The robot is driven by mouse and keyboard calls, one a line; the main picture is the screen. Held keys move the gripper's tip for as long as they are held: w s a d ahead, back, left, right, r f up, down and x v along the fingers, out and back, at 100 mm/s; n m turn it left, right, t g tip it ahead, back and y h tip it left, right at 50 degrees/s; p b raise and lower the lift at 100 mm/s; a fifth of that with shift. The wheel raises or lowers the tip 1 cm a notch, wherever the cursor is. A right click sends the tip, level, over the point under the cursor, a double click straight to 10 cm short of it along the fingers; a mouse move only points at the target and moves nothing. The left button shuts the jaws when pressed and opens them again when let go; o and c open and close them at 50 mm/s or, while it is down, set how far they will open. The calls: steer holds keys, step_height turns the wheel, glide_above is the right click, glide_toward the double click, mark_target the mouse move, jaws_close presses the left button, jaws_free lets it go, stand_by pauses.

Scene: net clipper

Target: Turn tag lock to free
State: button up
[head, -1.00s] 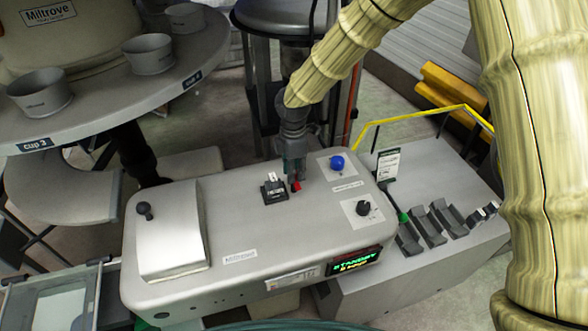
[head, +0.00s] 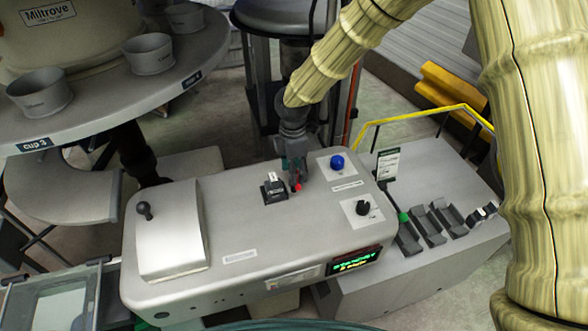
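A small black holder (head: 273,191) with a white tag (head: 271,177) upright in it stands on the grey machine top (head: 225,225). A small red part (head: 298,187) shows just right of the holder, at the tips of my gripper (head: 297,180). I cannot tell whether this red part is the tag lock, or how it is turned. My gripper points down at it from behind; its fingers are too small and overlapped to tell whether they are closed on it. A black knob (head: 363,208) sits on a pale plate at the right of the machine top.
A blue button (head: 337,162) is right of my gripper. A lit display (head: 354,261) is on the machine's front. A silver cover (head: 170,232) with a black ball handle is at the left. Grey cradles (head: 427,226) and a tag card (head: 387,168) are at the right. A round table holds cups (head: 148,54).

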step_height(320, 180, up, 12)
steer(key=shift+w, duration=0.2)
stand_by(0.4)
stand_by(0.4)
